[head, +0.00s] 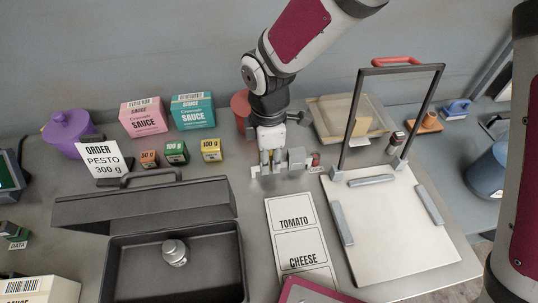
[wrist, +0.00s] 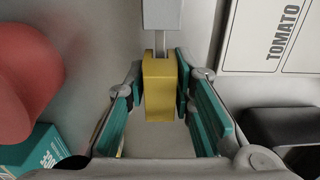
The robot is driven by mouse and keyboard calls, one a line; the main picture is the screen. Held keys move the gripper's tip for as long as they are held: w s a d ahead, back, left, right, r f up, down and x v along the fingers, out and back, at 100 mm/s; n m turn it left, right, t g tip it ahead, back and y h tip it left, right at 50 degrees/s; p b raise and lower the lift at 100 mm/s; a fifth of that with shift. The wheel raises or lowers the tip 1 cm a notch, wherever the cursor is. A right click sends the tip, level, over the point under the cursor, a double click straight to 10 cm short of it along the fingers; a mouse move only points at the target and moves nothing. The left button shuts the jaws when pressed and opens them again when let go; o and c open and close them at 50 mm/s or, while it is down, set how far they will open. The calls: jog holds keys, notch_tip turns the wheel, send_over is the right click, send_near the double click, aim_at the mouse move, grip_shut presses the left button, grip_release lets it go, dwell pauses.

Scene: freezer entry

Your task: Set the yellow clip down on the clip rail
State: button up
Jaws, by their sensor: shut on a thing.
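My gripper (wrist: 160,98) is shut on the yellow clip (wrist: 159,80), with teal finger pads on both sides of its block. Thin metal rods run from the yellow block toward a grey block (wrist: 162,14). In the head view my gripper (head: 270,163) points down at the table, and the grey block (head: 297,157) is just right of it. A low pale fixture, seemingly the clip rail (head: 255,170), shows around the fingertips. I cannot tell whether the clip touches the rail.
The order card (head: 104,159) and small boxes (head: 211,150) stand left. A red pot (head: 240,108) is close behind my gripper. An open black case (head: 175,262) and the TOMATO card (head: 294,222) lie in front. A white board (head: 385,230) with an upright frame is right.

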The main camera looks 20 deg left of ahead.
jog(key=shift+f, duration=0.35)
jog(key=o, duration=1)
notch_tip(320, 180, up, 12)
